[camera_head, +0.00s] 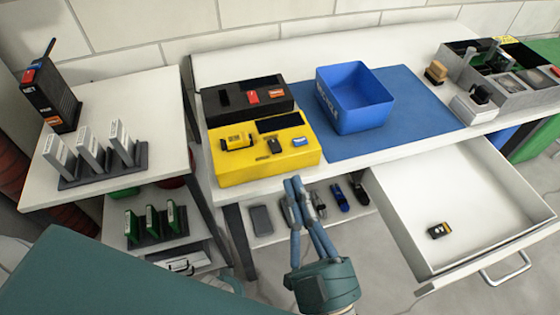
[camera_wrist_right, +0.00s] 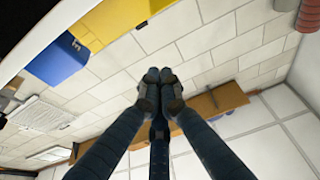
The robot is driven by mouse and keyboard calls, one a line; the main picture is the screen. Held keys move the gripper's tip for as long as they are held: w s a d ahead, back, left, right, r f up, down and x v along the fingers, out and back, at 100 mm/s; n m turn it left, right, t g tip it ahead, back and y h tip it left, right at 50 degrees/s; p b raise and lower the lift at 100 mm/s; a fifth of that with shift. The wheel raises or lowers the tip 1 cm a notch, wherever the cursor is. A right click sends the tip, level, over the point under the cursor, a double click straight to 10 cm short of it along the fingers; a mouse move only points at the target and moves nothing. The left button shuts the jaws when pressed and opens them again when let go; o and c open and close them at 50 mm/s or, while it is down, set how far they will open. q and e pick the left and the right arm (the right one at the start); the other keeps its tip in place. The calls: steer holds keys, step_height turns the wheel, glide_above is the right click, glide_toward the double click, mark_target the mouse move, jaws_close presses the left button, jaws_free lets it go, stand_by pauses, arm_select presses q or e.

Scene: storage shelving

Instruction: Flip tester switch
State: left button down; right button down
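A yellow tester-like box (camera_head: 265,172) stands on the white workbench. Its sloped face carries a yellow block, a small dark part and a dark panel. A black box (camera_head: 247,97) with red and orange parts stands behind it. I cannot tell which part is the switch. My right gripper (camera_head: 295,190) is in front of the bench edge, below and right of the yellow box, apart from it. In the right wrist view its fingertips (camera_wrist_right: 160,88) meet with nothing between them. My left gripper is not in view.
A blue bin (camera_head: 354,97) stands on a blue mat (camera_head: 420,112). An open drawer (camera_head: 455,205) with a small black item juts out at right. A grey organiser (camera_head: 505,85) fills the bench's right end. A side table (camera_head: 140,170) with upright cards stands at left.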

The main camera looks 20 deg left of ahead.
stand_by(0.3)
steer(key=v, duration=1.2)
stand_by(0.3)
